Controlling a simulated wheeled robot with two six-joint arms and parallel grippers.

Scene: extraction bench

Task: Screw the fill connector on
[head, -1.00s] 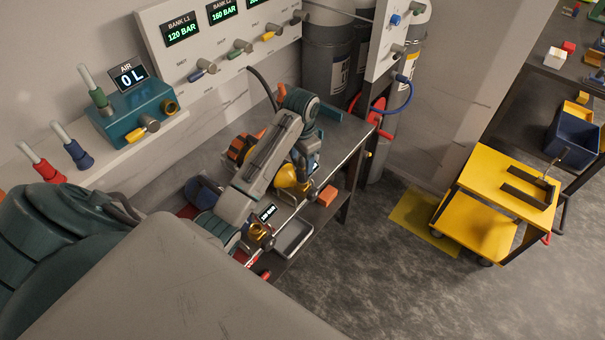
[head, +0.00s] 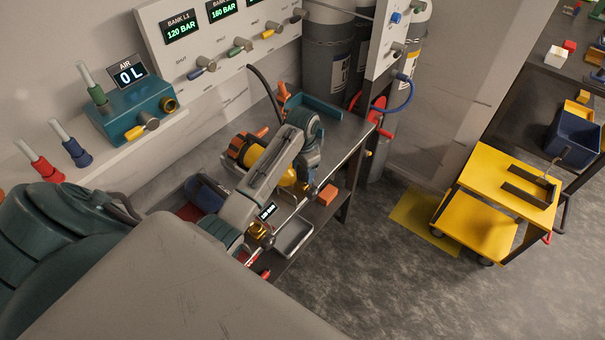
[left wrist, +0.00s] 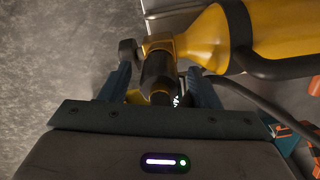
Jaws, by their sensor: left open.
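A yellow cylinder (head: 288,178) lies on the bench, partly hidden by my left arm; it also shows in the left wrist view (left wrist: 206,38). At its end is a metal valve with a dark round knob (left wrist: 128,46). A black cylindrical connector (left wrist: 157,70) sits at this valve; I cannot tell whether it is threaded on. My left gripper (left wrist: 160,88) is open, one blue finger on each side of the connector, with gaps showing. In the head view my left gripper (head: 311,175) points down at the valve end. My right gripper is not in view.
An orange-and-black item (head: 240,148) lies behind my forearm. A metal tray (head: 293,237), a 100 BAR display (head: 267,211) and an orange block (head: 328,194) are near the front edge. The gauge panel (head: 228,52) stands behind. A dark hose (left wrist: 245,98) runs beside the right finger.

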